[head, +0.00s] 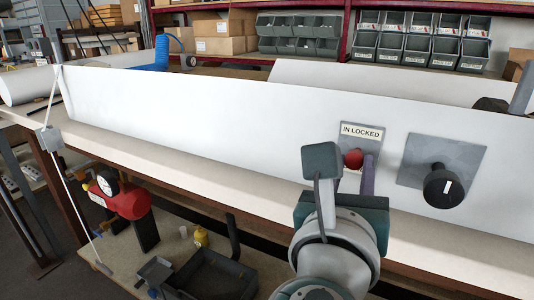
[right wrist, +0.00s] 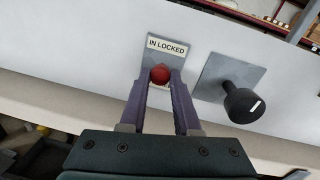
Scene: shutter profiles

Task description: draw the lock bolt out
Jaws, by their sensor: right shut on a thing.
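The lock bolt shows as a red round knob (head: 353,159) on a small grey plate (head: 374,131) labelled "IN LOCKED", fixed to the long white panel (head: 190,112). In the right wrist view the red knob (right wrist: 160,74) sits between the fingertips of my right gripper (right wrist: 160,80). My right gripper (head: 358,166) is shut on the knob, its purple fingers on either side. The knob's shaft is hidden behind the knob and fingers. My left gripper does not show.
A black rotary knob (head: 443,186) on a grey square plate (head: 415,155) stands out from the panel just right of the bolt. A red tank with a gauge (head: 122,196) and a black tray (head: 212,272) are on the lower shelf. Storage bins (head: 420,45) stand behind.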

